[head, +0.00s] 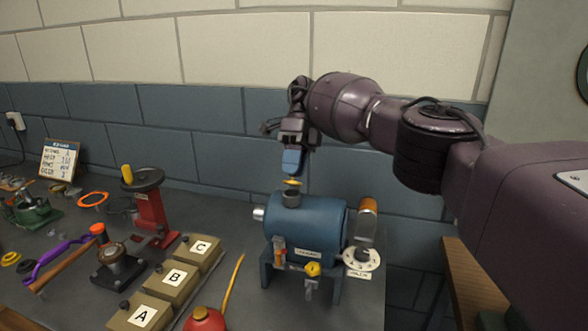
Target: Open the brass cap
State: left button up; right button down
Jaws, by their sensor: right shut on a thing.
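A blue casing (305,234) stands on the dark bench, with a short dark neck (291,199) on its top. The brass cap (292,182) shows as a small yellow piece just over this neck. I cannot tell whether it still touches the neck. My right gripper (291,172) reaches in from the right and points straight down, its blue fingertips shut on the brass cap. The fingers hide the upper part of the cap. My left gripper is out of view.
Olive boxes marked A, B and C (197,251) stand left of the casing. A red press (150,208) stands behind them. A white dial (361,259) and a copper-ended cylinder (367,208) sit at its right. A red oil can (205,319) is at the front.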

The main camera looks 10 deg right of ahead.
jog(key=c, duration=1)
grip_release()
